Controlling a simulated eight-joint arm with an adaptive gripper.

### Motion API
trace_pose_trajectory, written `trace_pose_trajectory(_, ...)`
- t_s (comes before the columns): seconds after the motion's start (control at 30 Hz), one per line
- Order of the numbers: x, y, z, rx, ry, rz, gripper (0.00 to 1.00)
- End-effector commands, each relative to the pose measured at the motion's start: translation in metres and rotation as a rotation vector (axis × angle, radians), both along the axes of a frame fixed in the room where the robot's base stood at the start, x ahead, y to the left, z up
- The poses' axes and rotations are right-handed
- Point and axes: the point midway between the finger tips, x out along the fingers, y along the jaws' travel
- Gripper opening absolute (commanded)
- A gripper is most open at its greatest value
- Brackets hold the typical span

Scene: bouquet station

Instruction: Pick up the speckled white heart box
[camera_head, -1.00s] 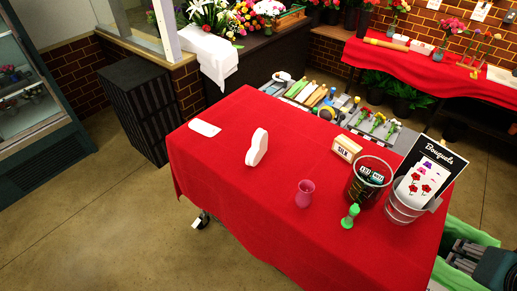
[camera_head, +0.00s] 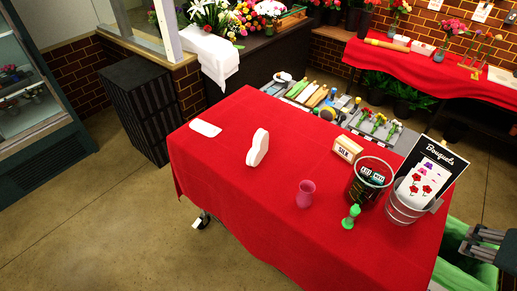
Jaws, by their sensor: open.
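A white heart-shaped box (camera_head: 258,148) stands on its edge on the red-covered table (camera_head: 225,185), left of the table's middle. Speckles are too small to make out. My gripper (camera_head: 468,240) is at the lower right edge of the view, beyond the table's right side. It is open and far from the white box, with its fingers pointing left. Nothing shows between the fingers.
A flat white piece (camera_head: 205,128) lies left of the box. The cloth around the box is clear.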

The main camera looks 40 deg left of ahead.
Motion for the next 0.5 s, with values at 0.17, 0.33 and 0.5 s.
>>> trace_pose_trajectory(0.17,0.012,0.010,0.011,-0.035,0.014,0.072,0.40)
trace_pose_trajectory(0.33,0.025,0.024,0.022,-0.078,0.032,0.166,0.40)
trace_pose_trajectory(0.5,0.045,0.045,0.038,-0.141,0.056,0.306,0.40)
